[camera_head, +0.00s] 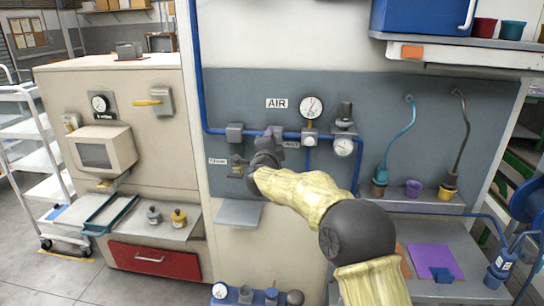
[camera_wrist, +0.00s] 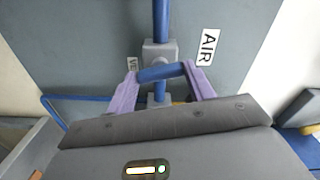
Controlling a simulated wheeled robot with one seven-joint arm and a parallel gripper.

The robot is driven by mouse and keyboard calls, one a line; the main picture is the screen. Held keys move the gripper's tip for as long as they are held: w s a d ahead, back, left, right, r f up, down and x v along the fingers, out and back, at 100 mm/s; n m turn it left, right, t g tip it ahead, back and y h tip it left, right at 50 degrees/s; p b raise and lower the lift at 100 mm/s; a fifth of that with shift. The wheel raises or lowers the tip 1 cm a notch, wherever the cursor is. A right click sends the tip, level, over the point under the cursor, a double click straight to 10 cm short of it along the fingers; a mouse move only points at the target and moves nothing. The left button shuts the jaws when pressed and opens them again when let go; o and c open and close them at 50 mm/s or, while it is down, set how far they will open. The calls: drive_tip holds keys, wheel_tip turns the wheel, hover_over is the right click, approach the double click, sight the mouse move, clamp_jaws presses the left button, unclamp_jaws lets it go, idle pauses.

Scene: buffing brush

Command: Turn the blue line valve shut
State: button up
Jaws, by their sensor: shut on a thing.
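The blue line valve shows in the wrist view as a blue handle (camera_wrist: 162,73) in front of a grey block (camera_wrist: 160,50) on the blue pipe (camera_wrist: 161,15). My gripper (camera_wrist: 161,74) has its two purple fingers at the two ends of the handle and is shut on it. The handle lies across the pipe, slightly tilted. In the head view my gripper (camera_head: 270,138) is at the horizontal blue pipe (camera_head: 218,131), below the AIR label (camera_head: 277,103), and my wrist hides most of the valve.
A round gauge (camera_head: 311,107) and a smaller gauge (camera_head: 343,147) sit right of my gripper. Teal (camera_head: 400,140) and dark hoses hang farther right.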

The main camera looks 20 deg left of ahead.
drive_tip(key=shift+f+m+b, duration=0.15)
drive_tip(key=shift+m+b, duration=1)
drive_tip(key=shift+m, duration=0.25)
drive_tip(key=o, duration=1)
drive_tip(key=shift+s, duration=0.1)
drive_tip(key=b+v, duration=0.5)
drive_tip(key=v, duration=1.2)
drive_tip(key=shift+s+a, duration=0.1)
